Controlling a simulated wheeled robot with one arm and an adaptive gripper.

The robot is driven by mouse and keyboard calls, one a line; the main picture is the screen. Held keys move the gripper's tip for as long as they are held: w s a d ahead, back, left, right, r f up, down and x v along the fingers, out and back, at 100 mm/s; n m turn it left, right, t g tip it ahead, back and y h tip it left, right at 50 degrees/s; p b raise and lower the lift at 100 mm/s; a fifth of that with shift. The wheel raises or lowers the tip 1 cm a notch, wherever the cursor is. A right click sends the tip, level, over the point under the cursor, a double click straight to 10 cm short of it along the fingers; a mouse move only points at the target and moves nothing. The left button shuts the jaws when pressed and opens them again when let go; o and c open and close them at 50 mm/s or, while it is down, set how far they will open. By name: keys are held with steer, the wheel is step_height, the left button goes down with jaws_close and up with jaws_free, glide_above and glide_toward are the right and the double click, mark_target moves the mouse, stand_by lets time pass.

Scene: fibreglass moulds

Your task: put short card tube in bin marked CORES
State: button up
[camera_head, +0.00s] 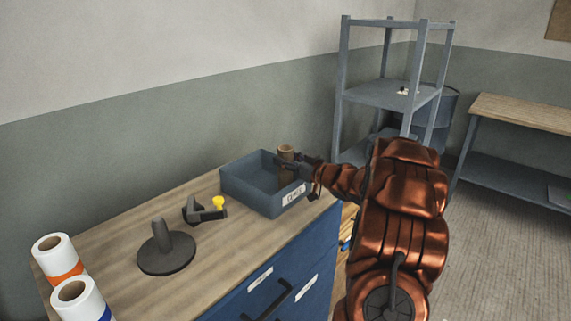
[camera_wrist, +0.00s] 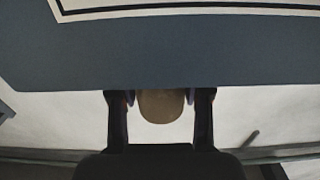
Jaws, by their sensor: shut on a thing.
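The short card tube (camera_head: 286,151) is brown and stands roughly upright in my gripper (camera_head: 287,166). In the wrist view the tube (camera_wrist: 162,106) lies between the two fingers (camera_wrist: 160,108), which are shut on it. The grey-blue bin (camera_head: 238,190) sits on the cabinet top, with a white label (camera_head: 293,195) on its near right wall. The label's lettering is too small to read surely. The tube and fingers are at the bin's right end, over or just within its rim; its lower end is hidden. The bin's labelled wall (camera_wrist: 160,55) fills the upper wrist view.
On the wooden cabinet top (camera_head: 210,245) stand a dark disc with a post (camera_head: 166,253), a dark tool with a yellow knob (camera_head: 205,211) and two white rolls (camera_head: 57,258). A grey shelf rack (camera_head: 345,80) stands behind my arm. A workbench (camera_head: 520,112) is at right.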

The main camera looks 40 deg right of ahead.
steer(key=shift+f, duration=0.75)
steer(key=shift+f, duration=0.15)
steer(key=o, duration=1)
steer(key=shift+o, duration=0.2)
steer(key=b+v, duration=0.1)
steer(key=v, duration=1.1)
steer(key=shift+b, duration=0.3)
steer(key=shift+w+r, duration=0.1)
steer(key=shift+r, duration=0.15)
